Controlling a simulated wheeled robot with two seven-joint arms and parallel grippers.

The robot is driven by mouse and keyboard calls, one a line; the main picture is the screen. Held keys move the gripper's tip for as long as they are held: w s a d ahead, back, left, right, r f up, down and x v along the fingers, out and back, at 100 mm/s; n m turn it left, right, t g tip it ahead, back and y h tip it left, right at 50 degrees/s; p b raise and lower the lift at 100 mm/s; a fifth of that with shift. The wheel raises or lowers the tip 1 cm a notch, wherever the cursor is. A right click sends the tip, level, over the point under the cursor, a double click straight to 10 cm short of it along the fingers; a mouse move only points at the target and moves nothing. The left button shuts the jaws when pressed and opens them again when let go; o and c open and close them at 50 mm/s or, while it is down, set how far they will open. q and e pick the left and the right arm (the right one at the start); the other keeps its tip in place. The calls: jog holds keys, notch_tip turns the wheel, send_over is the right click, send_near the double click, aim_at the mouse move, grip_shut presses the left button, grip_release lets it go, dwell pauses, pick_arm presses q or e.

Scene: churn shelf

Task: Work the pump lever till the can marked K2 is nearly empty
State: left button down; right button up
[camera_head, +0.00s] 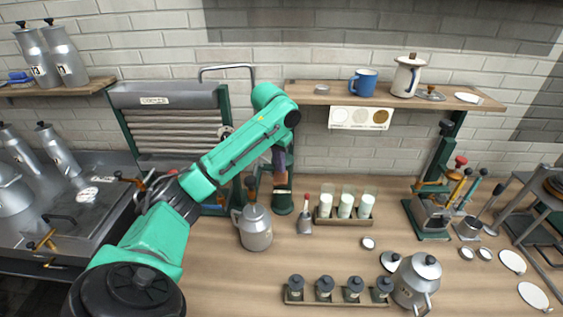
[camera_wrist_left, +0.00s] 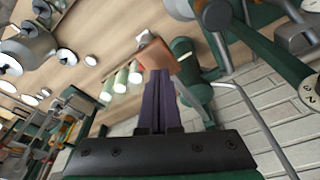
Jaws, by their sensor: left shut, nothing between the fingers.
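My left gripper (camera_head: 279,162) is above the bench just right of the cooler frame, with its purple fingers pointing down. In the left wrist view the fingers (camera_wrist_left: 158,78) are shut together with nothing between them. A brown block-like piece (camera_wrist_left: 157,54), perhaps a lever handle, shows right at the fingertips; I cannot tell if they touch it. A green cylinder (camera_head: 282,204) stands below the gripper. A grey lidded can (camera_head: 256,236) stands beside it, its marking too small to read. I cannot make out which can is K2. My right gripper is not in view.
A rack of white-filled glasses (camera_head: 344,207) and a scoop (camera_head: 304,225) stand right of the green cylinder. A tray of small jars (camera_head: 340,300) and another can (camera_head: 415,280) are in front. A ribbed cooler (camera_head: 175,131) stands behind my arm.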

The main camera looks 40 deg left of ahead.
aim_at(280, 177)
pick_arm(q)
jog(key=shift+f+b, duration=0.65)
jog(key=shift+f, duration=0.95)
notch_tip(280, 177, down, 4)
jog(key=shift+p, duration=1)
jog(key=shift+r, duration=0.3)
notch_tip(280, 177, up, 7)
jog(key=shift+f+b, duration=0.2)
jog(key=shift+b, duration=0.15)
jog(key=shift+f, duration=0.1)
